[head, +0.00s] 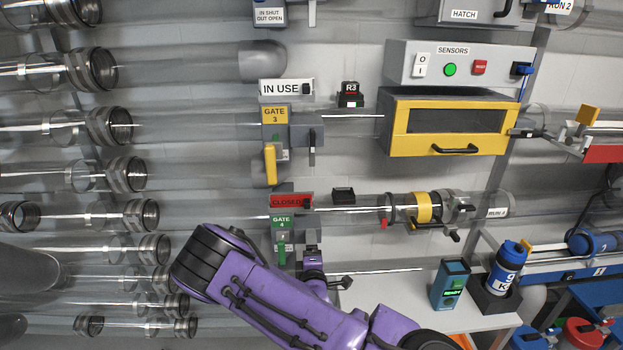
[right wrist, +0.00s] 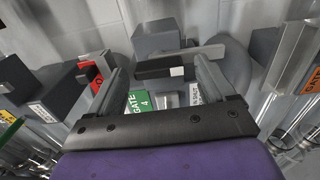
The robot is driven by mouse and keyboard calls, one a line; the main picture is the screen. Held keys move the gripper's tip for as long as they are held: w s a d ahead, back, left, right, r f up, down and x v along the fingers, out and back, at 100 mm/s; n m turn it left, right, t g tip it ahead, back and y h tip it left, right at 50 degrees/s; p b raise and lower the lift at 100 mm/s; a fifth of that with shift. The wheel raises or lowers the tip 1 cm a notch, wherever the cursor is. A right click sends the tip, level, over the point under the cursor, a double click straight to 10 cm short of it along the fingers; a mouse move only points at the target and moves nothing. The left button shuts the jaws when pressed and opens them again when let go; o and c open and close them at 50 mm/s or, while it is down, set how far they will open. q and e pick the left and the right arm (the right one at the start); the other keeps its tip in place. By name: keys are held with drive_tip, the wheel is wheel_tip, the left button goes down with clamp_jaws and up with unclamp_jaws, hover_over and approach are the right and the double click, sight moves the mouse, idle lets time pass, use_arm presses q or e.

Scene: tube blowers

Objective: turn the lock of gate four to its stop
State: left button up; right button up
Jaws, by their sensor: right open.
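The gate 4 unit has a green "GATE 4" label (head: 282,222) in the head view, under a red "CLOSED" sign (head: 286,201). A green handle (head: 281,248) hangs below the label. In the right wrist view, the lock is a dark lever (right wrist: 168,68) on a grey block, lying almost crosswise with a small white patch. My right gripper (right wrist: 163,78) is open, with one finger on each side of the lever's middle. I cannot tell whether the fingers touch it. In the head view my purple arm hides part of the unit's lower side. My left gripper is out of view.
Gate 3 (head: 275,115), with a yellow handle (head: 270,164), sits just above. A clear tube with a yellow ring (head: 424,207) runs to the right. A white shelf (head: 405,304) holds a teal device (head: 450,285) and a blue bottle (head: 507,265). Clear tubes fill the left.

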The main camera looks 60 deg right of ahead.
drive_tip(key=b+v, duration=0.2)
drive_tip(key=v, duration=0.8)
drive_tip(key=shift+s, duration=0.15)
